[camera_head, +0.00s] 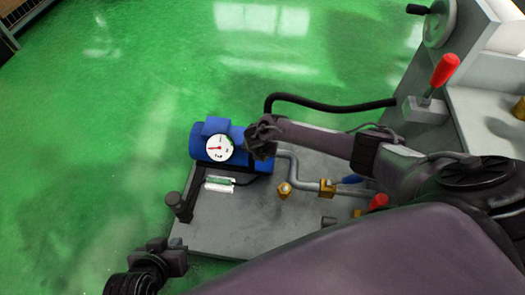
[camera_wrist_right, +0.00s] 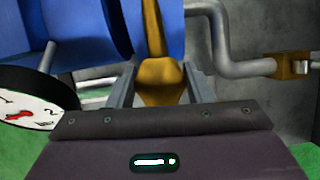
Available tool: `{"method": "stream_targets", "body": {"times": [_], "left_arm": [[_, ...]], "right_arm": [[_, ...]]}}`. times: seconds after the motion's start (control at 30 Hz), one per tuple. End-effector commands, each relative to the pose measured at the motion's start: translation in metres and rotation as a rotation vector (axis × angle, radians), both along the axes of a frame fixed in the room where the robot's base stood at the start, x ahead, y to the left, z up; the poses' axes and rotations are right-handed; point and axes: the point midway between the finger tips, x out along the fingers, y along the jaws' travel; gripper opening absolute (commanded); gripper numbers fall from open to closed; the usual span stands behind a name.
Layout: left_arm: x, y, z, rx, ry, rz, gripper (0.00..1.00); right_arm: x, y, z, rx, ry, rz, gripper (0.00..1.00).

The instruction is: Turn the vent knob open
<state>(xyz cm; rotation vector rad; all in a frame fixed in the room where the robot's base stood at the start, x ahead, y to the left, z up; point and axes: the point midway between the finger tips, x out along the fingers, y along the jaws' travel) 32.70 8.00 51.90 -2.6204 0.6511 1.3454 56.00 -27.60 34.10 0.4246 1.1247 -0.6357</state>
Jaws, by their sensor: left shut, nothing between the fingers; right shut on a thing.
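The vent knob looks like the brass piece (camera_wrist_right: 160,83) between the two fingers of my right gripper in the wrist view, against the blue pump body (camera_wrist_right: 98,30). My right gripper (camera_wrist_right: 158,88) is shut on this knob. In the head view my right gripper (camera_head: 260,138) is at the right end of the blue pump (camera_head: 199,139), and the knob is hidden behind it. How far the knob is turned cannot be told. My left gripper (camera_head: 170,257) is shut and empty, low at the left, off the front left corner of the base plate.
A white round gauge (camera_head: 218,147) faces up on the pump. A grey base plate (camera_head: 240,222) carries a bent pipe (camera_head: 294,163), brass fittings (camera_head: 284,189) and a blue handle (camera_head: 350,179). A black hose (camera_head: 330,105) runs to the grey machine. Green floor lies clear at left.

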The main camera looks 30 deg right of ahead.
Motion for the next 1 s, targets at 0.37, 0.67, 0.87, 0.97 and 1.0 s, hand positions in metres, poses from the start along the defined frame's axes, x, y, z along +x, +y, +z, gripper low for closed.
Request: {"method": "stream_targets", "body": {"times": [0.37,0.67,0.87,0.97,1.0], "left_arm": [[0.0082,-0.002,0.0064,-0.017,-0.043,0.005,0.0],[0.0094,-0.0025,0.0076,-0.02,-0.05,0.006,0.0],[0.0092,-0.0026,0.0075,-0.02,-0.048,0.005,0.0],[0.009,-0.0026,0.0074,-0.019,-0.047,0.004,0.0],[0.009,-0.0027,0.0074,-0.019,-0.047,0.004,0.0]], "right_arm": [[-0.0008,0.0014,-0.0006,0.002,0.002,0.092,0.23],[-0.001,0.0014,-0.0007,0.001,0.003,0.096,0.23],[-0.0008,0.0012,-0.0006,0.001,0.002,0.095,0.6],[-0.0005,0.0008,-0.0004,0.001,0.001,0.094,0.68],[-0.0004,0.0007,-0.0003,0.001,0.001,0.093,0.68]]}}
